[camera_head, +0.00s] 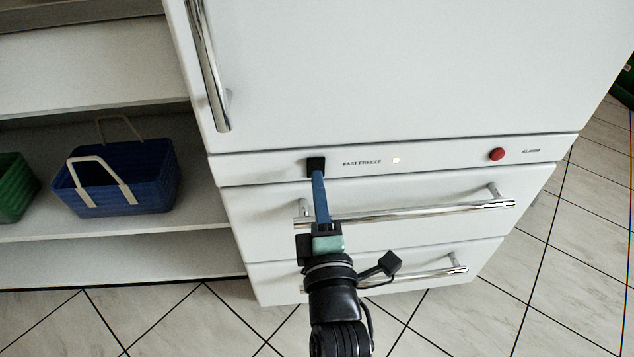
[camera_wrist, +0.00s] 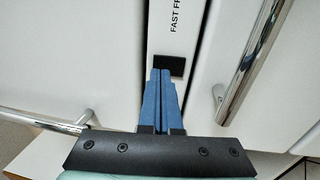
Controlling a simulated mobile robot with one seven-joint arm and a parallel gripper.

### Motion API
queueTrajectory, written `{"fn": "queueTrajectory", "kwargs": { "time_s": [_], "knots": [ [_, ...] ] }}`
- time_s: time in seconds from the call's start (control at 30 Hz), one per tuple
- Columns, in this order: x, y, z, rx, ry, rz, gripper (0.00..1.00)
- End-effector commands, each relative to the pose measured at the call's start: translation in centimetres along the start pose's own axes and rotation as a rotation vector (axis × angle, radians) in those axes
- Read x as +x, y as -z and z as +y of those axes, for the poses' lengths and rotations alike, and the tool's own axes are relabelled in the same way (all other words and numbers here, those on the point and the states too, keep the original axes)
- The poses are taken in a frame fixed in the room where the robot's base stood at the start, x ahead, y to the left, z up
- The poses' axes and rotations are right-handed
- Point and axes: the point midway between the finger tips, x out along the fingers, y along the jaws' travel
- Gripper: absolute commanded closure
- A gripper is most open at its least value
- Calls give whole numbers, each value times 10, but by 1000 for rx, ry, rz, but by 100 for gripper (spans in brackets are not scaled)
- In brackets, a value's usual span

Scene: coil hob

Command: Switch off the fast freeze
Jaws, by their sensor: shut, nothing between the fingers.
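The fast freeze switch (camera_head: 315,165) is a small black square at the left end of the white panel strip on the freezer, left of the words FAST FREEZE. A small light (camera_head: 396,161) right of the words glows pale. My gripper (camera_head: 317,175) is shut and empty, its blue fingertips at the lower edge of the switch. In the wrist view the switch (camera_wrist: 170,65) shows just beyond the closed fingertips (camera_wrist: 161,72). I cannot tell whether they touch it. The fingers hide part of its lower edge in the head view.
A red alarm button (camera_head: 497,154) sits farther right on the strip. Chrome drawer handles (camera_head: 430,210) stick out below, with my gripper passing in front of the upper one's left end. A long door handle (camera_head: 208,70) is above. Shelves at left hold a blue basket (camera_head: 150,185) and a green one (camera_head: 14,190).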

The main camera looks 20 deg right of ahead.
Motion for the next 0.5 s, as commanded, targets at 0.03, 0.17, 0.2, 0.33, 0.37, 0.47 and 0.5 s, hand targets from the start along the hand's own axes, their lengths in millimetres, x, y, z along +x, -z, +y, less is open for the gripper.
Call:
{"fn": "queueTrajectory", "kwargs": {
  "time_s": [0.03, 0.17, 0.2, 0.33, 0.37, 0.47, 0.5],
  "knots": [
    [6, 0, -1, 0, -2, -1, 100],
    [15, 0, 0, 1, -2, 0, 100],
    [16, 0, 0, 1, -2, 0, 100],
    [19, 0, 0, 1, 0, 0, 100],
    [19, 0, 0, 1, 0, 0, 100],
    [19, 0, 0, 1, 0, 0, 100],
    [19, 0, 0, 1, 0, 0, 100]
  ]
}}
